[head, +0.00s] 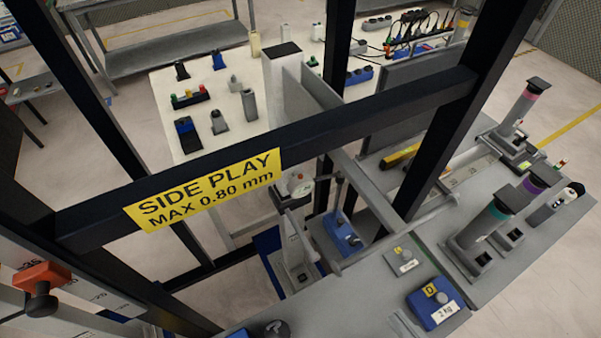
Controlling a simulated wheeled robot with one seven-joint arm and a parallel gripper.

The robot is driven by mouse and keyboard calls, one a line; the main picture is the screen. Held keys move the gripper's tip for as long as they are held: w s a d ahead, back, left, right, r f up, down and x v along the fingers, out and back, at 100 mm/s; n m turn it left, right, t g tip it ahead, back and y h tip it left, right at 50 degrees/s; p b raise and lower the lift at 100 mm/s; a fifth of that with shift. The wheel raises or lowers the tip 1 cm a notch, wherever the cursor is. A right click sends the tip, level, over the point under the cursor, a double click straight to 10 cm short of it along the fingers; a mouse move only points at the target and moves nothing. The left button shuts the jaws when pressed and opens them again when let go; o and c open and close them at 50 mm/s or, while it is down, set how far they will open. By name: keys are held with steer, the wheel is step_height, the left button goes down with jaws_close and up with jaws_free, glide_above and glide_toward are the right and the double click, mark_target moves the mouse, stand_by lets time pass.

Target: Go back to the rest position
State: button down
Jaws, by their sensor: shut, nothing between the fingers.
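I cannot make out my gripper in the head view. The task names no object. A black metal frame crosses close in front of the camera, and its crossbar (330,122) bears a yellow label (205,190) reading "SIDE PLAY MAX 0.80 mm". The frame hides parts of the benches behind it.
A white table (240,90) with several small blocks stands behind the frame. Several capped cylinders stand at right, including a teal-banded one (485,228). An orange-red part (42,273) is at left.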

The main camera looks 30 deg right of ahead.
step_height(320, 180, down, 5)
steer(key=b, duration=0.5)
stand_by(0.4)
